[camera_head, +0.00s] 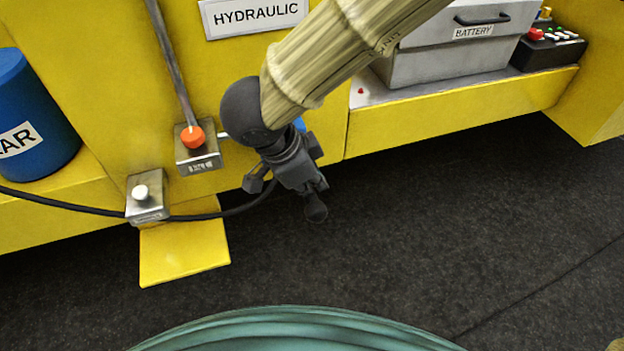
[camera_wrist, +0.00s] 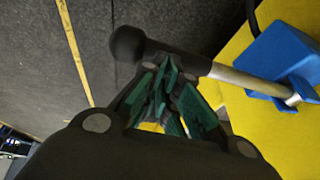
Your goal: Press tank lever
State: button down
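My gripper (camera_head: 308,188) hangs in front of the yellow machine, right of the plate with the orange ball. The wrist view shows a lever with a black handle (camera_wrist: 190,63), a round black end, a metal shaft and a blue base (camera_wrist: 285,62). My gripper's green-padded fingers (camera_wrist: 163,85) converge on this handle and appear shut on it. In the head view the black end (camera_head: 316,211) sticks out below my gripper, and my arm hides most of the lever. No label on it shows. A second lever has a long metal rod and an orange ball (camera_head: 193,136); its label is hard to read.
A metal box with a white knob (camera_head: 141,192) and a black cable sit at lower left. A blue drum (camera_head: 30,110) stands at left. A battery box (camera_head: 455,55) and a black control box (camera_head: 547,48) sit at upper right. The dark floor (camera_head: 430,220) is clear.

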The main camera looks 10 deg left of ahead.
jog(key=shift+w+d+p+v, duration=0.15)
jog(key=shift+p+v, duration=0.9)
jog(key=shift+p, duration=0.3)
jog(key=shift+w+d+p+v, duration=0.1)
jog(key=shift+w+p+v, duration=0.05)
jog(key=shift+p+v, duration=1.05)
jog(key=shift+s+a+r+b, duration=0.1)
jog(key=shift+s+r+b, duration=0.05)
jog(key=shift+r+b, duration=0.2)
jog(key=s+d+b+v, duration=0.1)
jog(key=b+v, duration=0.1)
jog(key=v, duration=0.7)
jog(key=shift+f, duration=0.15)
jog(key=shift+s, duration=0.2)
jog(key=shift+w+f, duration=0.1)
